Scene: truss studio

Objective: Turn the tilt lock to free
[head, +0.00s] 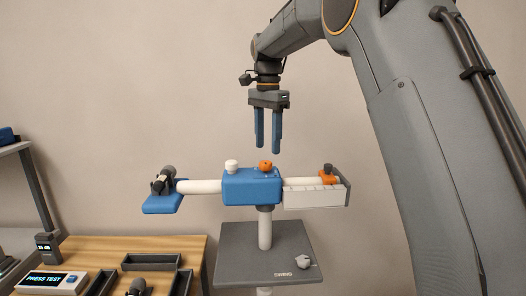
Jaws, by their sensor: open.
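A blue housing (238,190) sits on a white upright post (265,232), with a white horizontal bar running through it. On its top are a white knob (232,166) at left and an orange knob (265,166) near the middle. Small marks lie around the orange knob but are too small to read, so I cannot tell which knob is the tilt lock or its setting. My gripper (268,148) points down with two blue fingers, open and empty, above the orange knob and apart from it.
A dark microphone (163,181) sits at the bar's left end over a blue plate (162,204). A segmented white block (312,197) and an orange clamp (328,178) are at the right end. Below, a grey plate (240,255) carries a light grey knob (303,262). A wooden table (140,250) holds black trays.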

